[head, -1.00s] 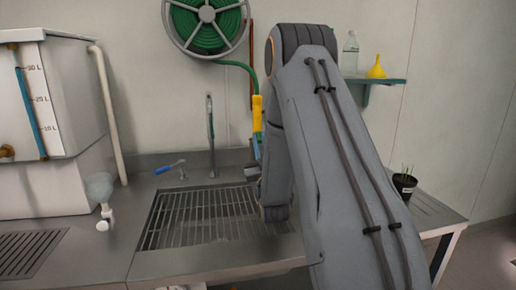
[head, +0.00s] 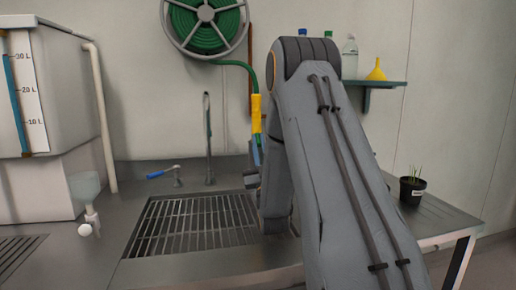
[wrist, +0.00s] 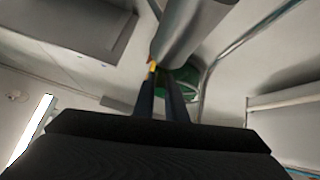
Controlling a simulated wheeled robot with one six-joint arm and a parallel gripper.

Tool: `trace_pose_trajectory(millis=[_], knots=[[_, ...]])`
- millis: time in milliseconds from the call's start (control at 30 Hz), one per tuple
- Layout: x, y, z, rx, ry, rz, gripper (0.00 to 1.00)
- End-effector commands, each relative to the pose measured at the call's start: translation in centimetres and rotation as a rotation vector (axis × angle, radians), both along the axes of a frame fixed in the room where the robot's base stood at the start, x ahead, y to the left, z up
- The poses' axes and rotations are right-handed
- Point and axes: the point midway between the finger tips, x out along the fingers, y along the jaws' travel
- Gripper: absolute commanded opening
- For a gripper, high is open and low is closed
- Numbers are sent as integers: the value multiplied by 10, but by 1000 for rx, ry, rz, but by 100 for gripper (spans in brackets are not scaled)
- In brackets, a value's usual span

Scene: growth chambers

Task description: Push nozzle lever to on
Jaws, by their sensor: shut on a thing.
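My gripper is shut on what seems to be the nozzle. I cannot make out the lever or its setting.
A green hose reel (head: 207,22) hangs on the wall. A grated sink (head: 188,226) with a tall faucet (head: 208,140) and a blue-handled tap (head: 162,173) lies left of my arm. A water tank (head: 66,85) stands left. A potted seedling (head: 411,190) stands right.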

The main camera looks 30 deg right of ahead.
Motion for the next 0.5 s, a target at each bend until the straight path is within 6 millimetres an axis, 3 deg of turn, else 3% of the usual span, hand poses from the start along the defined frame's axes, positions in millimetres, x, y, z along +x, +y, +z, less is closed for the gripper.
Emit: trace_pose_trajectory(millis=[200, 233, 333, 500], knots=[[0, 0, 0, 1, 2, 0, 0], [0, 0, 0, 1, 2, 0, 13], [0, 0, 0, 0, 1, 0, 30], [0, 0, 0, 0, 1, 0, 31]])
